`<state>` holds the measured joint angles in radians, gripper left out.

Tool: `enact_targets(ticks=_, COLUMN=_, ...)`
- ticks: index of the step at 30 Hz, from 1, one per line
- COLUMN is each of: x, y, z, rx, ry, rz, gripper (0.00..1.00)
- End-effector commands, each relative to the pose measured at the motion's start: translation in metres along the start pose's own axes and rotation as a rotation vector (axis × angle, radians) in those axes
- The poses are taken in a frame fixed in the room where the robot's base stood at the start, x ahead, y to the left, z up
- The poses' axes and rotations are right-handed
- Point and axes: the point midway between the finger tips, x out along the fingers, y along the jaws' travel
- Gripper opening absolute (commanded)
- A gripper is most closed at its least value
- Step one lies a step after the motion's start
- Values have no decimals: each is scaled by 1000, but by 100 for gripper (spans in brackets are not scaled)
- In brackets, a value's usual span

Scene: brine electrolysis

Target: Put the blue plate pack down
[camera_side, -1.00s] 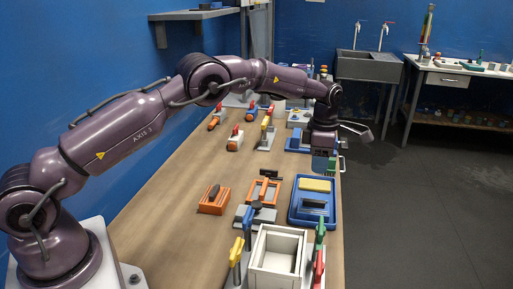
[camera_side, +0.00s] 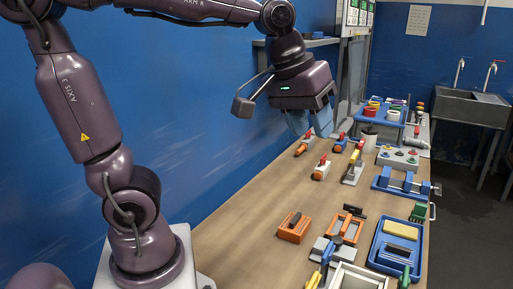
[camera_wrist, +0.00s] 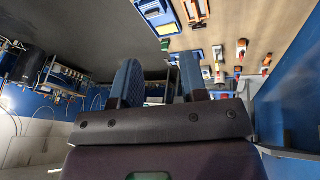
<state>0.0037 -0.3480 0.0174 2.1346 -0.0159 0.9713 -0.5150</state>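My gripper (camera_side: 308,122) is raised above the left side of the bench, apart from everything on it. In the wrist view its two blue fingers (camera_wrist: 160,85) stand apart with no held thing visible between them. A blue clamp-like unit with upright blue plates (camera_side: 408,181) stands at the bench's right edge, to the right of my gripper and below it. I cannot tell whether these plates are the blue plate pack. No other clear candidate for the pack shows.
A blue tray (camera_side: 377,252) with a yellow block (camera_side: 401,230) lies at the right front, with a white box (camera_side: 352,279) beside it. An orange box (camera_side: 294,228) and orange frame (camera_side: 346,228) are nearby. Red-handled tools (camera_side: 321,170) lie below my gripper.

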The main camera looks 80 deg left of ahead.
Motion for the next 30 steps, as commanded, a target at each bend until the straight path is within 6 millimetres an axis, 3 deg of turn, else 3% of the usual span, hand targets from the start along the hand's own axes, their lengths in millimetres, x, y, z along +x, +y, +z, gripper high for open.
enact_targets(ticks=3, x=-8, y=-22, z=40, rx=236, ry=52, rz=17, gripper=40)
enact_targets(ticks=9, x=-4, y=-44, z=77, rx=487, ry=103, rz=18, gripper=40)
enact_targets(ticks=30, x=-2, y=-48, z=84, rx=539, ry=109, rz=15, gripper=40)
